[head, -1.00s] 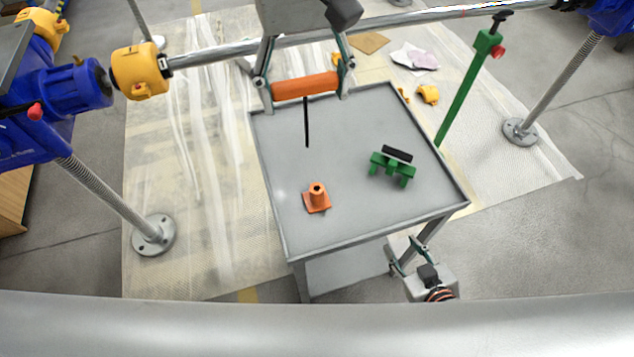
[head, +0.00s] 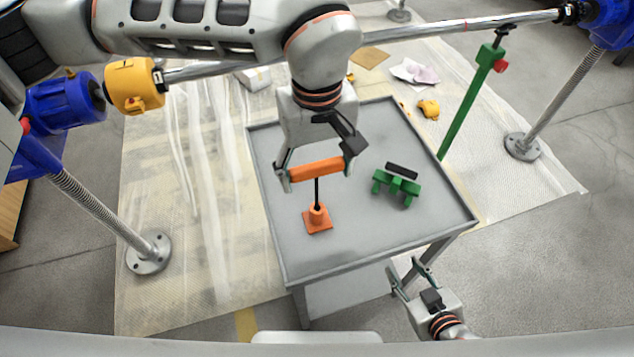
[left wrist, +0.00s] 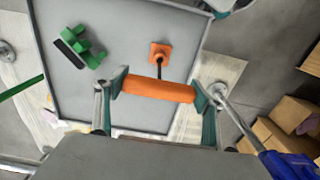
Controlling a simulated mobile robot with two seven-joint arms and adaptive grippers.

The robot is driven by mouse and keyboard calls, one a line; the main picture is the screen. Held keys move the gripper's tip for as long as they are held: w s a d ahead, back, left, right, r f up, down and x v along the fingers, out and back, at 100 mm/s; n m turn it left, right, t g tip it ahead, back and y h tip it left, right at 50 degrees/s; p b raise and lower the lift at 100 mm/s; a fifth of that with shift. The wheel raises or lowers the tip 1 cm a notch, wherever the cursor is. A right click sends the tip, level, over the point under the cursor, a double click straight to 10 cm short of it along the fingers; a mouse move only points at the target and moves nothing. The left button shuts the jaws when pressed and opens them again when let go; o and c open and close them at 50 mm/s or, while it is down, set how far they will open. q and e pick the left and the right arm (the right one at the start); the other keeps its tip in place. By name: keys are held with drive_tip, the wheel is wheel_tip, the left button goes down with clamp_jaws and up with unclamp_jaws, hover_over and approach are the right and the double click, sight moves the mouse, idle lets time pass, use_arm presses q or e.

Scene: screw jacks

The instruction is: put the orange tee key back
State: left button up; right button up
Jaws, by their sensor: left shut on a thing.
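My left gripper (head: 319,175) is shut on the orange handle of the tee key (head: 318,168), gripping it by its two ends above the grey table (head: 375,235). The key's black shaft points down. In the head view its lower tip meets the top of the orange socket stand (head: 317,219); I cannot tell whether it is inside. In the left wrist view the tee key (left wrist: 158,90) spans the fingers, and the orange stand (left wrist: 160,52) shows beyond it at the shaft's far end. My right gripper (head: 408,276) is open and empty, low beside the table's front right corner.
A green stand with a black-handled piece (head: 397,182) is on the table to the right. A long metal bar (head: 450,29) crosses behind the table. A green post (head: 470,100) stands beyond the table's right edge. The table's front is clear.

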sight(317, 189)
use_arm(q)
drive_tip(key=shift+f, duration=2.1)
use_arm(e)
drive_tip(key=shift+s+f, duration=0.35)
drive_tip(key=shift+f, duration=0.1)
use_arm(q)
drive_tip(key=shift+f, duration=0.15)
drive_tip(key=o, duration=1.6)
